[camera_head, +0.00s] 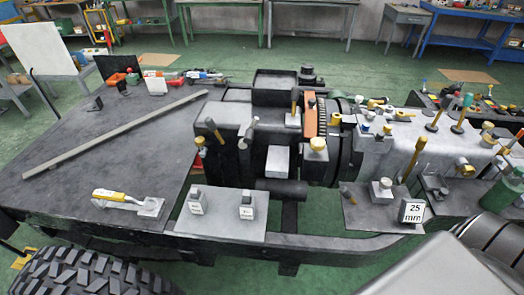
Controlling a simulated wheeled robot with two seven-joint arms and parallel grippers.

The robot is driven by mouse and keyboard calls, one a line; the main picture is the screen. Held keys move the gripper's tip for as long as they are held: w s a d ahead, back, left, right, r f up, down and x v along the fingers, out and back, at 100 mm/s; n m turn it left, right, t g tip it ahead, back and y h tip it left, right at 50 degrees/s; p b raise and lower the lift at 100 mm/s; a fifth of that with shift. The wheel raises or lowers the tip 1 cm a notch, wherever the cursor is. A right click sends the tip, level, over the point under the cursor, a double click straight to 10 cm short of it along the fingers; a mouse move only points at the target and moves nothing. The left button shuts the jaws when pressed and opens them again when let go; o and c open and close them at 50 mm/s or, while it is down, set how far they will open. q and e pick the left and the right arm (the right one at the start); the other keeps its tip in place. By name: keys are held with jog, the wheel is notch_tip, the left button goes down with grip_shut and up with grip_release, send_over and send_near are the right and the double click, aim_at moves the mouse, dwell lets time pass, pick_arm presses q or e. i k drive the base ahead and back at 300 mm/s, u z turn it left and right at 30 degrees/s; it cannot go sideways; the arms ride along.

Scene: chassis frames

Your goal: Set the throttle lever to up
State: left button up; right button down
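Several levers stand on the dark chassis, and none carries a label I can read as throttle, so I cannot tell which is the throttle lever. A yellow-handled lever (120,196) lies nearly flat on a small grey base at the front left. A brown-handled lever (213,129) leans up and left from the grey housing. A tall yellow lever (415,156) stands tilted to the right, near the right-hand grey housing. An upright brown-topped lever (294,102) stands at the middle. Neither of my grippers is in view.
Two small labelled blocks (196,201) (247,205) sit on a grey front plate (217,225). A "25 mm" block (411,211) stands to their right. A tyre (90,273) is at bottom left.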

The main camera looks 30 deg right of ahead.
aim_at(243, 143)
jog(key=k, duration=0.5)
jog(key=u, duration=1.25)
jog(key=i, duration=0.65)
jog(key=z, duration=1.1)
